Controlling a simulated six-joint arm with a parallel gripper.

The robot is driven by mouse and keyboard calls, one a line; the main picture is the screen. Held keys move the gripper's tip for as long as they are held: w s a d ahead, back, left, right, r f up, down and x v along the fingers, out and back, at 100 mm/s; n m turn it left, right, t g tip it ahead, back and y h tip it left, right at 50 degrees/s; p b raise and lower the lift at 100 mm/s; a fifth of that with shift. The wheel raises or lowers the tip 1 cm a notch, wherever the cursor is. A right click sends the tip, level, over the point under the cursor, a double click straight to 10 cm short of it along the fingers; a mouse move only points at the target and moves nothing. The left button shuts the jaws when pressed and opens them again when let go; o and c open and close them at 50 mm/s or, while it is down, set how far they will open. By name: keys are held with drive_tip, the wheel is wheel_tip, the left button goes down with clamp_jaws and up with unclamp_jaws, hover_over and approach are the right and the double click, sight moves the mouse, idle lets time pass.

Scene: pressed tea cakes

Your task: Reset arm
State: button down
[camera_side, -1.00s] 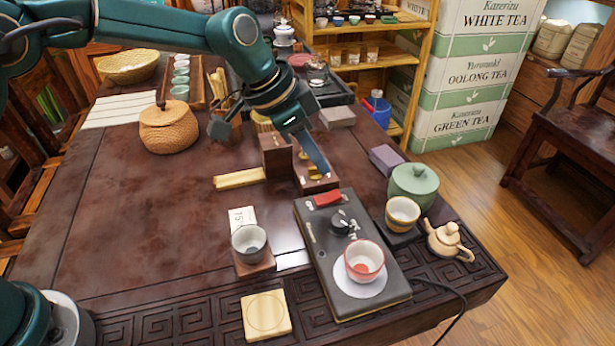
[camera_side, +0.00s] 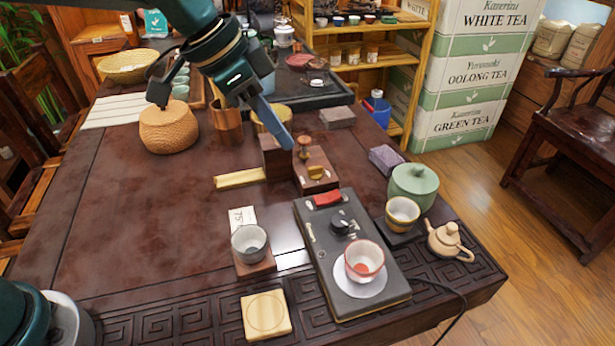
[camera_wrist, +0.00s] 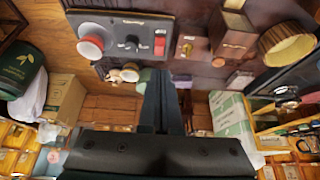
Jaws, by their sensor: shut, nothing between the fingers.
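My gripper (camera_side: 284,140) is shut and empty, held in the air above the far middle of the dark wooden table (camera_side: 130,220). In the side view its blue fingers point down to the right, in front of a wooden box with a knob (camera_side: 316,172). I cannot tell whether they touch it in that view. In the wrist view the closed fingers (camera_wrist: 161,80) reach up the middle of the picture, apart from the things beyond.
A black device (camera_side: 325,240) carries a red-rimmed cup (camera_side: 364,261). A grey cup (camera_side: 249,243), yellow cup (camera_side: 402,213), green lidded pot (camera_side: 413,186) and small teapot (camera_side: 447,240) stand around it. A woven jar (camera_side: 168,128) stands at the left. The table's left middle is clear.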

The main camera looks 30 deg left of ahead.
drive_tip(key=s+a+r+n+t+y, duration=0.1)
drive_tip(key=s+a+r+n+t, duration=0.15)
drive_tip(key=s+a+r, duration=0.45)
drive_tip(key=s+a+f+n+y, duration=0.1)
drive_tip(key=s+a+f+n, duration=0.1)
drive_tip(key=s, duration=0.4)
drive_tip(key=s+a+f+n+y, duration=0.1)
drive_tip(key=s+a+f+n, duration=0.2)
drive_tip(key=s, duration=0.4)
wheel_tip(320, 180, down, 2)
drive_tip(key=shift+a+f+n+g+y, duration=0.15)
drive_tip(key=shift+a+n+g+y, duration=0.2)
drive_tip(key=shift+n, duration=0.4)
